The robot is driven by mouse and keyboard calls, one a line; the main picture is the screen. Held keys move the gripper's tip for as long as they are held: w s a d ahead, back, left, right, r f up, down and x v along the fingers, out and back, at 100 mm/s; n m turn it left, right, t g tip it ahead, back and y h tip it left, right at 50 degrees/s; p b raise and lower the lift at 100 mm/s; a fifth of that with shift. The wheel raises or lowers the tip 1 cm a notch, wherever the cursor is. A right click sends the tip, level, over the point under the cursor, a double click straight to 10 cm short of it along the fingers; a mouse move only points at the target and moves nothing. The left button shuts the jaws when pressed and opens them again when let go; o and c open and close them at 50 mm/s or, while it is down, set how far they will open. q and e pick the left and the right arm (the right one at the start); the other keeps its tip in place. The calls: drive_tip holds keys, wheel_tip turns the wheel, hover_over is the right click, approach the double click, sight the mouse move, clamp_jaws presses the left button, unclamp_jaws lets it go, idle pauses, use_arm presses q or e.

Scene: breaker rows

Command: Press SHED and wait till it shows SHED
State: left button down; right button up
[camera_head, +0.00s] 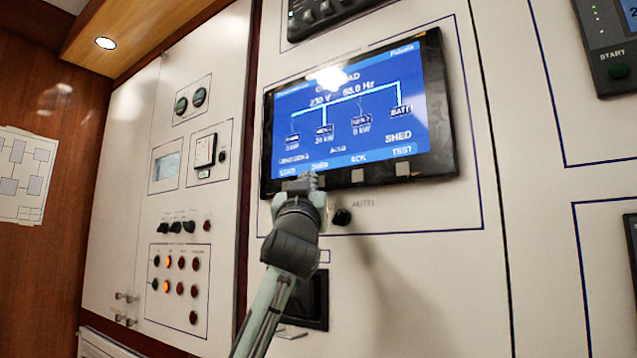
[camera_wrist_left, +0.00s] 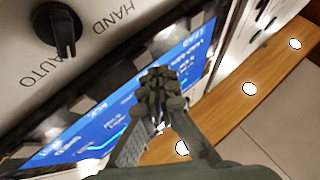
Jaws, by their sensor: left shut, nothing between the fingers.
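A dark-framed panel display (camera_head: 352,112) is lit blue with a power diagram, 230 V and 60.0 Hz. The word SHED (camera_head: 398,137) shows at its lower right. Key labels run along the bottom edge; the second from left seems to read SHED (camera_head: 320,166), though it is blurred. My left gripper (camera_head: 306,182) is shut and empty, its tips at the lower bezel just below that label, covering the key there. In the left wrist view the closed fingertips (camera_wrist_left: 158,85) lie over the display edge. I cannot tell whether they touch the key. My right gripper is not in view.
Grey keys (camera_head: 358,175) sit under ACK and TEST. A black HAND/AUTO knob (camera_head: 342,216) is just below the display, close to my left gripper; it also shows in the left wrist view (camera_wrist_left: 62,32). Lamps and buttons (camera_head: 180,275) fill a panel at left.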

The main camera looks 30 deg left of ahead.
use_arm(q)
drive_tip(key=shift+s+a+b, duration=0.2)
drive_tip(key=shift+s+b, duration=0.1)
drive_tip(key=shift+s, duration=2.1)
